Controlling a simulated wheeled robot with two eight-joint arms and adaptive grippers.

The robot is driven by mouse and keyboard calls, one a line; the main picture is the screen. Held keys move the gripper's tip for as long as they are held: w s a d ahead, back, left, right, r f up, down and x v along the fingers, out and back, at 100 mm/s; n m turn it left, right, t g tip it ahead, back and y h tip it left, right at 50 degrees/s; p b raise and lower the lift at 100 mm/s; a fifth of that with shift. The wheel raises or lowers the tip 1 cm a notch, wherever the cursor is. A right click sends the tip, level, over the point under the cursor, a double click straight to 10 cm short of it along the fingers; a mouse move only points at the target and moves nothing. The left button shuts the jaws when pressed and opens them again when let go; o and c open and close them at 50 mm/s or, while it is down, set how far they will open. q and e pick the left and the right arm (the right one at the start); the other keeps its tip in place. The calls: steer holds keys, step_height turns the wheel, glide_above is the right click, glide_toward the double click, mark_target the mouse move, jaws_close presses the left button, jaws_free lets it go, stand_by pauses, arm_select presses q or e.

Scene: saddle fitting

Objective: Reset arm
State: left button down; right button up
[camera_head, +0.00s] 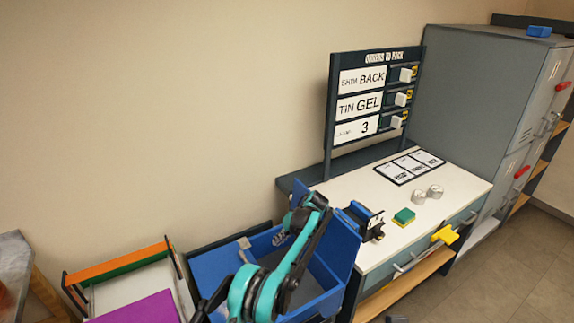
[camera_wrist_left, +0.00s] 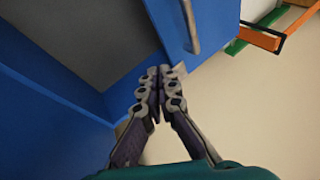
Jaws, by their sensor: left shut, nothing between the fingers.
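My left arm comes in from the bottom of the head view and reaches over an open blue box. Its gripper (camera_head: 289,224) is dark and small there, partly hidden by the arm. In the left wrist view the two fingers (camera_wrist_left: 160,74) are together and empty. They are in front of a blue panel with a grey handle (camera_wrist_left: 191,26). Whether they touch it cannot be told. My right gripper is not in view.
The blue box (camera_head: 212,271) has a raised blue panel (camera_head: 337,240) at its right. A white-topped workbench (camera_head: 463,184) holds a green-and-yellow block (camera_head: 404,216) and two metal pieces (camera_head: 427,193). An orders board (camera_head: 374,103) stands behind. Grey lockers (camera_head: 470,90) are at right.

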arm_select(q)
steer(key=s+a+r+m+t+h, duration=0.15)
steer(key=s+a+r, duration=0.25)
steer(key=s+r, duration=0.5)
steer(key=s+a+r+m+t+h, duration=0.15)
steer(key=s+a+r, duration=0.35)
steer(key=r, duration=0.7)
steer(key=s+r+h, duration=0.2)
steer(key=s+r, duration=0.1)
steer(key=s, duration=1.1)
steer(key=s+f+t, duration=0.1)
steer(key=s+f, duration=0.2)
steer(key=s, duration=0.3)
steer(key=s+a+f+t+h, duration=0.1)
steer(key=s+f+t, duration=0.1)
steer(key=s, duration=0.5)
steer(key=shift+s+a+f+m, duration=0.25)
steer(key=shift+f+m, duration=0.15)
steer(key=shift+f, duration=0.3)
